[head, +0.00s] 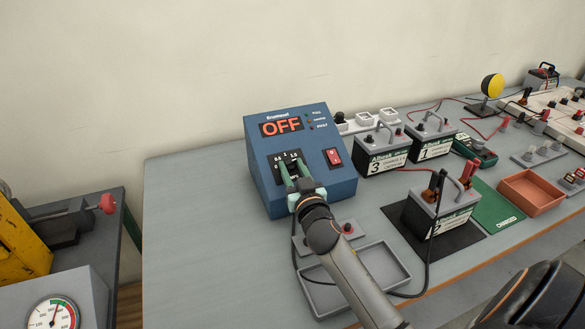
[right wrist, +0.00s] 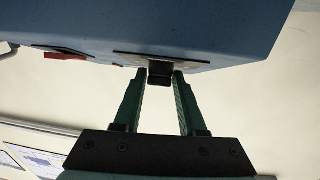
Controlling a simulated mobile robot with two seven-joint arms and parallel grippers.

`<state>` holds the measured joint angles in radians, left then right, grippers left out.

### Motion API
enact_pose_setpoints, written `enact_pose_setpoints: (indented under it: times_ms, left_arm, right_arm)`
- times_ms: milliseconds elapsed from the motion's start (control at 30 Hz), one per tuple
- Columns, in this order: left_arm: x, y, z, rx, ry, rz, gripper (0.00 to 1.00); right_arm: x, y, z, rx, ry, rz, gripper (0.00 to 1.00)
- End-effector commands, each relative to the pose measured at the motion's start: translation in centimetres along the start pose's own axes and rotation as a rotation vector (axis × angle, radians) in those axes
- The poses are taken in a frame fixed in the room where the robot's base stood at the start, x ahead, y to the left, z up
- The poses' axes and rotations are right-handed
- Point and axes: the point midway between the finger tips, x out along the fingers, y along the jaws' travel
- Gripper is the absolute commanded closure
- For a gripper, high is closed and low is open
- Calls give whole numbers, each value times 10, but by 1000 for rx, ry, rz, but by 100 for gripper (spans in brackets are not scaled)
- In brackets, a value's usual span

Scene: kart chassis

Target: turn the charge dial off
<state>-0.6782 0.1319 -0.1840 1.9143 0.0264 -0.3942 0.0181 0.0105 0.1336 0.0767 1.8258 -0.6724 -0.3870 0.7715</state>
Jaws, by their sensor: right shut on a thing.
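The blue charger (head: 330,187) stands on the grey bench, and its display (head: 282,127) reads OFF in orange. The charge dial sits on a black scale plate (head: 287,158) at the lower left of its front face. My right gripper (head: 296,178) is at this dial, its green fingers closed around the knob. The right wrist view shows the black dial knob (right wrist: 160,74) between the two fingertips (right wrist: 161,78), against the charger face. In the head view the fingers hide most of the knob, so its pointer cannot be read. My left gripper is not in view.
A red rocker switch (head: 333,157) is right of the dial. Batteries (head: 381,158) stand to the right, one with clamps (head: 440,212) on a black mat. A grey tray (head: 395,258) lies under my right arm. Bench left of the charger is clear.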

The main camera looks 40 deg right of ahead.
Motion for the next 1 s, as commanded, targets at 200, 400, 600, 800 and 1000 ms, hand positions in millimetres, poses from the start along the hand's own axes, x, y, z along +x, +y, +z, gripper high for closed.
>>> enact_pose_setpoints:
  times_ms: [200,400,600,800,1000]
  left_arm:
    - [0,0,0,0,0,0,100]
    - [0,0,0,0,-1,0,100]
    - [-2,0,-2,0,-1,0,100]
    - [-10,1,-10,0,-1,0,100]
    - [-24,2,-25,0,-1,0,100]
  right_arm:
    - [0,-1,0,0,0,-2,92]
    - [0,-1,0,0,1,-2,100]
    - [0,0,-1,-7,1,-12,100]
    - [0,2,-3,-43,3,-72,100]
    - [0,5,-6,-112,8,-196,100]
